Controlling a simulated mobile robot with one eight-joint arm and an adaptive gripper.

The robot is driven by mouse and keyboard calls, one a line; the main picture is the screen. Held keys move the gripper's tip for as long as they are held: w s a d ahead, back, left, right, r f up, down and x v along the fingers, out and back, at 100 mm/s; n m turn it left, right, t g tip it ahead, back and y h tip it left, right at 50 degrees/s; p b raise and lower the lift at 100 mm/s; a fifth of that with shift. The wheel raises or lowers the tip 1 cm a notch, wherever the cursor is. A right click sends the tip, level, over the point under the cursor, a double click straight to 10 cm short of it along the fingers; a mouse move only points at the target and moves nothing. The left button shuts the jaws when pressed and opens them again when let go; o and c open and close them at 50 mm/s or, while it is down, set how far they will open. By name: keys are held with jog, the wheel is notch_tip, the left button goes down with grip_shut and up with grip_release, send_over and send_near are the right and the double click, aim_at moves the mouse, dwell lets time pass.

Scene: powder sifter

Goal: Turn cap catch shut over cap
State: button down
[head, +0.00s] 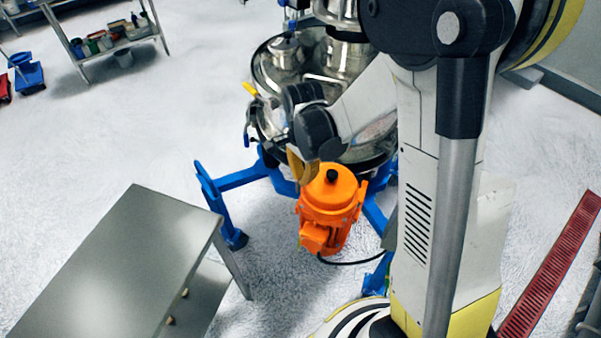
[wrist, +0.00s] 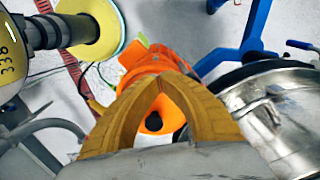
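The steel sifter (head: 266,78) stands at the top centre of the head view, with a round domed cap (head: 285,48) on its lid. I cannot make out the cap catch for certain. My gripper (head: 301,168) is in front of the sifter, low by the orange motor and apart from the cap. In the wrist view, the yellow-brown fingers of my gripper (wrist: 160,78) meet at their tips, with nothing seen between the tips. The sifter's steel side (wrist: 288,98) shows at the right there. My arm hides part of the lid in the head view.
The orange motor (head: 329,203) with a black knob stands beneath my gripper, inside the blue frame (head: 232,181). A yellow handle (head: 251,89) sticks out at the sifter's left rim. A steel table (head: 130,265) stands at the lower left. Open floor lies left of the sifter.

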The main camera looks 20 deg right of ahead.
aim_at(302, 196)
jog(key=shift+f, duration=0.15)
jog(key=shift+f+b, duration=1.6)
jog(key=shift+b, duration=0.05)
jog(key=shift+w+d, duration=0.15)
notch_tip(302, 196, up, 7)
jog(key=p, duration=0.4)
jog(key=shift+s+a+p, duration=0.3)
dwell(0.4)
dwell(0.4)
